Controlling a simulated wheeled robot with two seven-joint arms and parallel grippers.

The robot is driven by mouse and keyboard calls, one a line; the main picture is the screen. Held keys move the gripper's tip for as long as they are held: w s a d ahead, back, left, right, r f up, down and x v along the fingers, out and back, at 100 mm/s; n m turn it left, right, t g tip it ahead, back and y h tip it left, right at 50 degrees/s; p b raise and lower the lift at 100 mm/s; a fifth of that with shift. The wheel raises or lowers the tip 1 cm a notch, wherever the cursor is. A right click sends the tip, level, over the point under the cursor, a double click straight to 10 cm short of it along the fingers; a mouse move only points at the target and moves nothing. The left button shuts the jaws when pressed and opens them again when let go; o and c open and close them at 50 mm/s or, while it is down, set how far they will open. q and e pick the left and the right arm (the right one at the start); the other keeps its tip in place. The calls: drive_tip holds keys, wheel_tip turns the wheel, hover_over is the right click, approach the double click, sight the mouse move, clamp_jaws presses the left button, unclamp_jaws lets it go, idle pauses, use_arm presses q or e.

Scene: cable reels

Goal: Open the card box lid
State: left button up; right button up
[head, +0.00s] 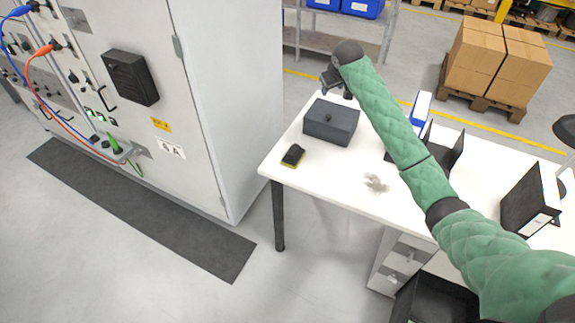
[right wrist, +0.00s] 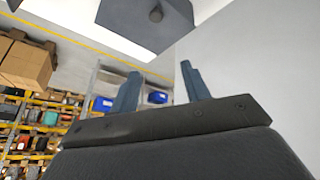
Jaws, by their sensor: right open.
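The card box (head: 331,124) is a dark grey box on the left end of the white table (head: 340,183). Its lid is shut, with a small round knob (head: 327,117) on top. In the right wrist view the box (right wrist: 135,27) and its knob (right wrist: 156,14) show at the top edge, partly cut off. My right gripper (head: 337,82) is near the back of the box in the head view, apart from the knob. In the wrist view its two blue-grey fingers (right wrist: 160,88) are spread with nothing between them. My left gripper is in neither view.
A grey crumpled item (head: 376,184) lies in front. Black holders and a binder (head: 531,199) stand farther right. A tall grey cabinet (head: 235,100) stands left of the table.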

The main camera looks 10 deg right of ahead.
drive_tip(key=m+g, duration=0.1)
drive_tip(key=g, duration=0.1)
approach(329, 116)
drive_tip(key=d, duration=0.1)
drive_tip(key=shift+y, duration=0.5)
drive_tip(key=p+x, duration=0.2)
drive_tip(key=x, duration=0.5)
drive_tip(key=shift+w+r+p, duration=0.1)
drive_tip(key=shift+p, duration=0.25)
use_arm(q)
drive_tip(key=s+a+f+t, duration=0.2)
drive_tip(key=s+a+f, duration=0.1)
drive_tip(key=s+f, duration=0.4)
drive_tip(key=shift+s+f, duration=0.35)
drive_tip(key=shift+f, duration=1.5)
use_arm(e)
drive_tip(key=shift+w+a+f, duration=0.1)
drive_tip(key=shift+w+f, duration=0.1)
drive_tip(key=shift+f, duration=0.4)
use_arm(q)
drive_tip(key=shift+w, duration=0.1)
use_arm(e)
clamp_jaws()
